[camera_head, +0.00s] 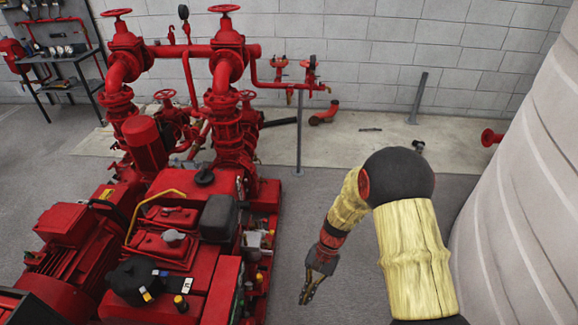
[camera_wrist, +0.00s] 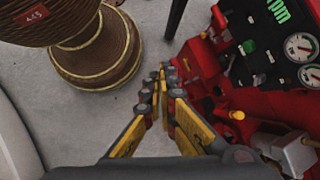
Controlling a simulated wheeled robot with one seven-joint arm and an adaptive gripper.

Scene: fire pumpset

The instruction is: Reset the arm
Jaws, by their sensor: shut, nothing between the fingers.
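My gripper (camera_head: 308,292) hangs at the end of my bent arm in the head view, pointing down over the grey floor. It is just right of the red pumpset (camera_head: 185,220) and apart from it in that view. In the wrist view my gripper (camera_wrist: 163,82) has its yellow and black fingers brought together at the tips, with nothing between them. The pumpset's red side and its panel with white gauges (camera_wrist: 300,46) fill the right of the wrist view.
A large pale ribbed tank (camera_head: 525,180) stands on the right. Behind are a block wall (camera_head: 400,50), a thin grey post (camera_head: 300,135) and a short leaning post (camera_head: 418,98). A dark rack (camera_head: 62,60) stands at the back left.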

